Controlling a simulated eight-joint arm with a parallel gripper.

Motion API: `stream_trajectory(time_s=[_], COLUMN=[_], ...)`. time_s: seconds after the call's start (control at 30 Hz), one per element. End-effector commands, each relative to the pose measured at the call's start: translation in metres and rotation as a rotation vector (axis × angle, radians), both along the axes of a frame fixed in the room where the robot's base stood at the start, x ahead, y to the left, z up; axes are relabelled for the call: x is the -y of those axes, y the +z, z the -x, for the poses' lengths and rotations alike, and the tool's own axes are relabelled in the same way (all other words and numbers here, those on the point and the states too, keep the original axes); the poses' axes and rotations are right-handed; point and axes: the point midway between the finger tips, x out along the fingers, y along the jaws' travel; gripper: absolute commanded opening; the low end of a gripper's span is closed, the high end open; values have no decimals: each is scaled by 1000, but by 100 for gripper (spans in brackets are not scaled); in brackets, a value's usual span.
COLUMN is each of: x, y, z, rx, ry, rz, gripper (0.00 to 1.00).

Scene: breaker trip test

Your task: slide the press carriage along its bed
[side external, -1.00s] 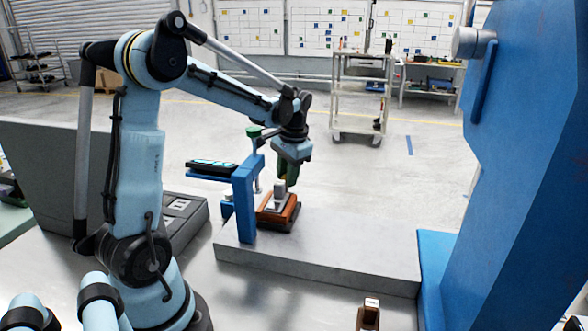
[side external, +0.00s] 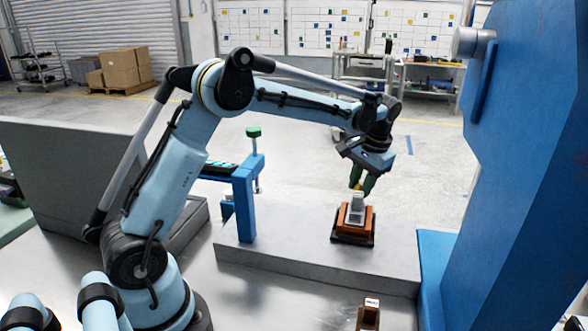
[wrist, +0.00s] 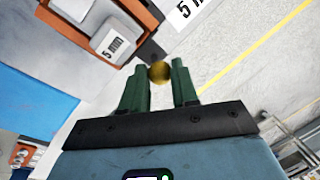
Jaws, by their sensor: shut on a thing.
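The press carriage (side external: 346,234) is an orange-brown block on a dark base, with a grey block marked "5 mm" (wrist: 112,45) on top. It sits on the grey bed (side external: 285,245), right of the blue gantry frame. My gripper (side external: 361,187) is above and just behind the carriage. In the wrist view its green fingers stand on either side of a round brass knob (wrist: 159,72) and are shut on it. The orange carriage edge (wrist: 64,25) shows at upper left there. How the knob joins the carriage is partly hidden.
The blue gantry frame (side external: 244,195) with a green knob (side external: 254,132) stands at the bed's left end. A large blue machine (side external: 530,160) rises at the right. A small brown block (side external: 368,315) stands in front. The bed's top is clear on both sides of the carriage.

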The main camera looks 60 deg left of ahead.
Motion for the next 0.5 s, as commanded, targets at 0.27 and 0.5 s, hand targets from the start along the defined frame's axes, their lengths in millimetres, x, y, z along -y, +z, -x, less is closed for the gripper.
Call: stream_trajectory(time_s=[0.27,0.5], x=[1,1], y=[0,0], z=[-2,-1], rx=[1,1], ry=[1,1], rz=[0,-1], gripper=[0,47])
